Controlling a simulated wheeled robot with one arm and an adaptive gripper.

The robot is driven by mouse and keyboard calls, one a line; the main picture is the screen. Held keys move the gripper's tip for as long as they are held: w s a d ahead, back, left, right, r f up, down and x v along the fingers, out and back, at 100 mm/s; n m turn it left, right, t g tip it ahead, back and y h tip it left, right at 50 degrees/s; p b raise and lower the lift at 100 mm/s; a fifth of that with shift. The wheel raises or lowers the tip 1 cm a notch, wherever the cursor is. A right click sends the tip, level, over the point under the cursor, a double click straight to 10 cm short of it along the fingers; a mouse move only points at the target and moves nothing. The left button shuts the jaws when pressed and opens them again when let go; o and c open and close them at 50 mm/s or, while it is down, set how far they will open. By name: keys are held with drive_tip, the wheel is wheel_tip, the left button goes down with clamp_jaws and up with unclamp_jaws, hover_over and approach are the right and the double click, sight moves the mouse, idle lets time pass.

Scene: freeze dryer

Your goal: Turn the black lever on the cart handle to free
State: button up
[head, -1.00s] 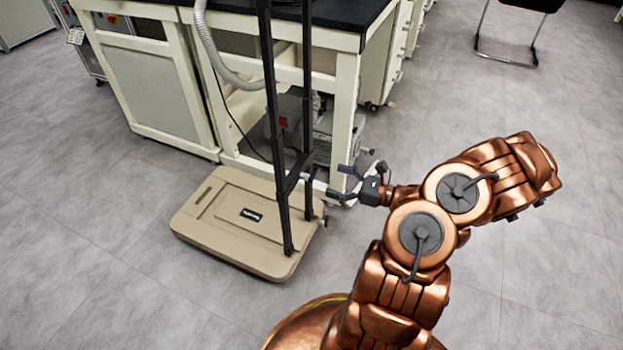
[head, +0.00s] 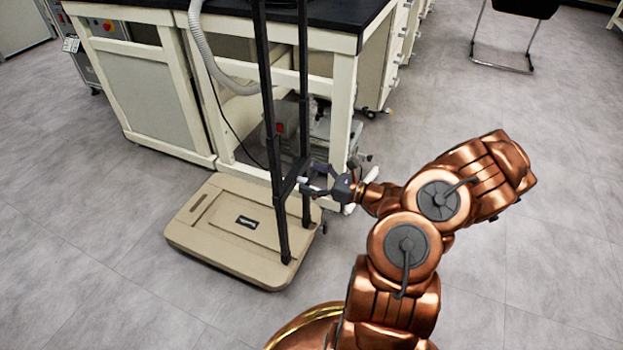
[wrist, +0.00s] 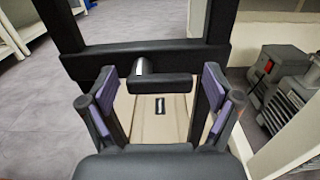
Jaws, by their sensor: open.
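The cart is a beige platform (head: 215,245) with a tall black handle frame (head: 272,130) at its right side. In the wrist view, the black lever (wrist: 160,87) sticks out from the frame's crossbar (wrist: 150,58), with a light grey pivot piece at its left end. My gripper (head: 318,184) is at the handle's crossbar height in the head view. In the wrist view my gripper (wrist: 155,103) is open, with its purple-padded fingers on either side of the lever. I see a gap on each side. In the head view the fingers partly hide the lever.
A lab bench (head: 300,35) with a black top stands behind the cart. A grey pump (wrist: 275,75) is under the bench, to the right in the wrist view. A flexible hose (head: 208,50) hangs near the handle. The floor in front is clear.

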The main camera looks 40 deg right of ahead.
drive_tip(key=c, duration=1.2)
drive_tip(key=shift+o, duration=0.2)
